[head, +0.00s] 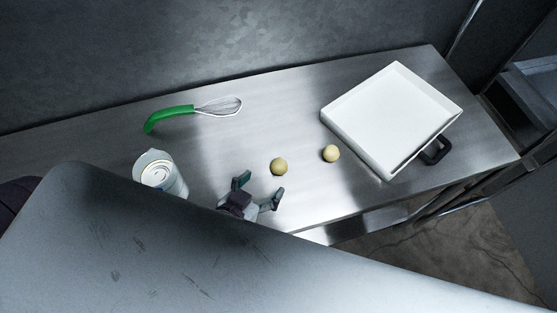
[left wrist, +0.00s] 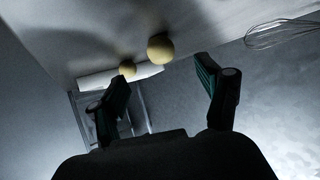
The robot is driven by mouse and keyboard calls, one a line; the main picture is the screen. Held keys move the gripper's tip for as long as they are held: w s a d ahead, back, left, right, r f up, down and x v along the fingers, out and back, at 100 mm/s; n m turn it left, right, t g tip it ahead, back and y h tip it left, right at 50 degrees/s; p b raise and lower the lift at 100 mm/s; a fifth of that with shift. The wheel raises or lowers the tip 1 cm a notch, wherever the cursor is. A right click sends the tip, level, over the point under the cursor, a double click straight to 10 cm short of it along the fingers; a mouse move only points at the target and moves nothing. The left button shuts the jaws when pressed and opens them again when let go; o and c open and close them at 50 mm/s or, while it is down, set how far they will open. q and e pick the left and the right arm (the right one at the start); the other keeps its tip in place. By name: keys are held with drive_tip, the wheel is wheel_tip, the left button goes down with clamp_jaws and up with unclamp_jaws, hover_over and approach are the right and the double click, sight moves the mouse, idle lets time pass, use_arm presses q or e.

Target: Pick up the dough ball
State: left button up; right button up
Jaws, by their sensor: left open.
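Two pale yellow dough balls rest on the steel table. The nearer dough ball (head: 279,167) lies just beyond my left gripper, and the other dough ball (head: 331,153) lies to its right, beside the white tray. My left gripper (head: 258,190) is open and empty, its fingers apart and not touching a ball. In the left wrist view the larger dough ball (left wrist: 160,47) shows ahead between the open fingers of the left gripper (left wrist: 163,88), and the smaller dough ball (left wrist: 127,68) shows near the left fingertip. My right gripper is not in view.
A green-handled whisk (head: 170,117) lies at the back left. A white can-like container (head: 160,172) stands left of my gripper.

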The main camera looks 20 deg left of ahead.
sight(276, 169)
use_arm(q)
drive_tip(key=x, duration=0.4)
drive_tip(key=shift+w+a, duration=0.1)
drive_tip(key=shift+w+f+p, duration=0.1)
drive_tip(key=shift+w+p, duration=0.15)
drive_tip(key=shift+p, duration=0.05)
drive_tip(key=p+x, duration=0.1)
drive_tip(key=x, duration=0.3)
drive_tip(key=shift+w, duration=0.1)
drive_tip(key=shift+w+f, duration=0.1)
drive_tip(key=shift+w, duration=0.25)
drive_tip(key=shift+s, duration=0.1)
drive_tip(key=shift+c, duration=1.5)
drive_tip(key=c, duration=0.9)
drive_tip(key=shift+c, duration=0.2)
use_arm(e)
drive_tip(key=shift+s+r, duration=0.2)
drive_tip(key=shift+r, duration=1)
use_arm(q)
drive_tip(key=shift+p, duration=0.35)
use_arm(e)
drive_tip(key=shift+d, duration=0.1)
